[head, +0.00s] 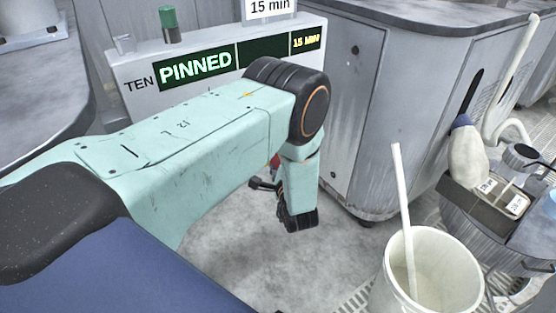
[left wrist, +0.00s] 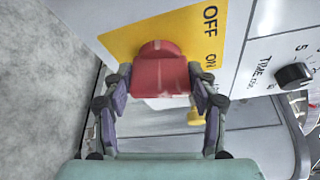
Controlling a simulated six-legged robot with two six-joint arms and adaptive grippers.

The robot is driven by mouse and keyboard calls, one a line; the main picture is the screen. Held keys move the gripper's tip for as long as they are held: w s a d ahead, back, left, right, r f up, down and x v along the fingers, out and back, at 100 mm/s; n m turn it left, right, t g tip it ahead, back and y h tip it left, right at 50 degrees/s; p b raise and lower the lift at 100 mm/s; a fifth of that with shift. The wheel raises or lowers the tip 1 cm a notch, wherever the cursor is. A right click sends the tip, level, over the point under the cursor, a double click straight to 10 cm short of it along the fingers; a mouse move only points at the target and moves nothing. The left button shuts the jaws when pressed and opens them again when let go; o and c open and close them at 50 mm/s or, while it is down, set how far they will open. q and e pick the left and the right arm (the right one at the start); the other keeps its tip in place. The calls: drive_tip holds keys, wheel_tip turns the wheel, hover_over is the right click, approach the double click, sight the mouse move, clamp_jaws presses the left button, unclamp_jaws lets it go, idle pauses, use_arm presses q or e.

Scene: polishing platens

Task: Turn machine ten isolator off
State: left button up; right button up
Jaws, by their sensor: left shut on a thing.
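The red isolator handle (left wrist: 160,76) sits on a yellow plate (left wrist: 135,38) lettered OFF and ON in the left wrist view. My left gripper (left wrist: 160,84) has one finger on each side of the handle and is shut on it. Whether the handle points to OFF or ON is not clear. In the head view my left arm crosses the front of machine ten's panel (head: 135,68), which reads TEN, PINNED and 15 MIN. The left gripper (head: 262,184) is mostly hidden by the arm there, with a bit of red beside it. My right gripper is not in view.
A black TIME knob (left wrist: 294,74) is on the panel right of the isolator. In the head view a white bucket (head: 432,260) with a stick stands at lower right. A grey cabinet (head: 385,110) stands behind. Grey floor lies between.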

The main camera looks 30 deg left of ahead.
use_arm(q)
drive_tip(key=n, duration=0.1)
drive_tip(key=n+t+b, duration=0.1)
drive_tip(key=shift+f+n+y, duration=0.25)
drive_tip(key=shift+n+y, duration=0.05)
drive_tip(key=n+y+b, duration=0.1)
drive_tip(key=n+b, duration=0.1)
drive_tip(key=n, duration=0.1)
drive_tip(key=shift+f+t, duration=0.1)
drive_tip(key=shift+t, duration=0.3)
drive_tip(key=n+y+b, duration=0.2)
drive_tip(key=n, duration=0.2)
drive_tip(key=shift+f+n, duration=0.1)
drive_tip(key=shift+n, duration=0.3)
drive_tip(key=shift+w+n+y+b, duration=0.1)
drive_tip(key=shift+n+y+b, duration=0.3)
drive_tip(key=shift+n+b, duration=0.55)
drive_tip(key=shift+n, duration=0.35)
drive_tip(key=o, duration=1.1)
drive_tip(key=shift+o, duration=0.2)
drive_tip(key=shift+d, duration=0.1)
